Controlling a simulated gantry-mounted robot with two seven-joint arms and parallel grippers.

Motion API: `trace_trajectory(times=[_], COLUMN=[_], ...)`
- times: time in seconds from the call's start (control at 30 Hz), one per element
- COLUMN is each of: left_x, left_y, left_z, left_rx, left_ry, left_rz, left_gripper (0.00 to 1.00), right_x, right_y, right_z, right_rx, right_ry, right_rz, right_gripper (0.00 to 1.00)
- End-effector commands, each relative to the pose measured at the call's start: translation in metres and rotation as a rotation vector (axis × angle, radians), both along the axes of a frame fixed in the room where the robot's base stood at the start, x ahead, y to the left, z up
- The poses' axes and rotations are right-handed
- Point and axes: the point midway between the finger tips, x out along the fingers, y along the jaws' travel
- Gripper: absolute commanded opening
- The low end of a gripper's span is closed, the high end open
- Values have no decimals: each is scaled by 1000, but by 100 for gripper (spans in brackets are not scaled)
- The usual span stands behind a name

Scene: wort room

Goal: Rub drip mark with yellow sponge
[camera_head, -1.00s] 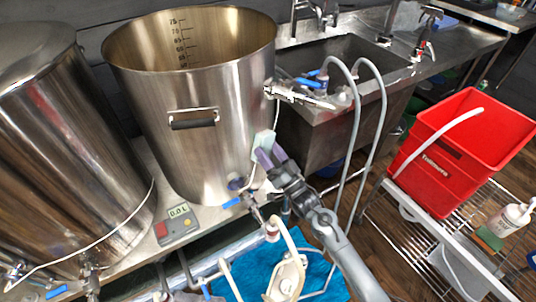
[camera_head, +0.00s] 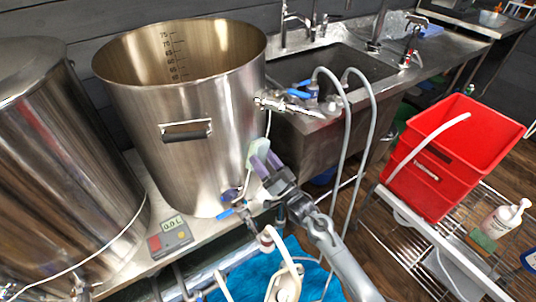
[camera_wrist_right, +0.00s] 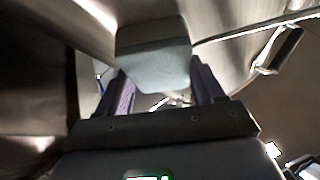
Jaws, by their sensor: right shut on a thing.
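My right gripper (camera_head: 266,161), with purple fingers, is shut on a pale grey-green sponge block (camera_head: 258,152). The block is at the lower right side of the open steel kettle (camera_head: 208,125), at or very near its wall; contact cannot be told. In the right wrist view the sponge (camera_wrist_right: 153,52) sits between the two fingers (camera_wrist_right: 160,88), with the curved steel wall behind it. It looks grey-green rather than clearly yellow. No drip mark can be made out; the sponge and fingers cover part of the wall. My left gripper is not in view.
A valve (camera_head: 284,101) sticks out above the gripper, and grey hoses (camera_head: 346,150) hang to its right. A scale (camera_head: 170,239) stands left of the kettle's base. A red bin (camera_head: 452,155), a soap bottle (camera_head: 505,218) and a green pad (camera_head: 483,241) are on the right-hand rack.

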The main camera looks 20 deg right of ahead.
Motion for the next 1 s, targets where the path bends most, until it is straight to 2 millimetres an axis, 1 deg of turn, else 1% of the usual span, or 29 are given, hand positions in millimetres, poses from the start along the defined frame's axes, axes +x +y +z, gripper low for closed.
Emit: trace_trajectory(times=[0.03, 0.2, 0.5, 0.63, 0.73, 1.0], left_x=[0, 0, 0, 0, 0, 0], left_y=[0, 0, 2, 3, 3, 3], left_z=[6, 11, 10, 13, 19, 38], left_rx=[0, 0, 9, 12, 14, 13], left_ry=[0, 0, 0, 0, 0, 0], left_rz=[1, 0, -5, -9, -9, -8], left_gripper=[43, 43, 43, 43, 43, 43], right_x=[-3, -9, -10, -12, -17, -40], right_y=[6, 14, 15, 13, 10, -5], right_z=[2, 2, 0, 1, 2, 2], right_rx=[2, 1, 0, 0, 0, -1], right_ry=[2, 0, 0, 1, 2, 3], right_rz=[4, 4, 2, 2, 0, 0], right_gripper=[43, 43, 43, 43, 43, 43])
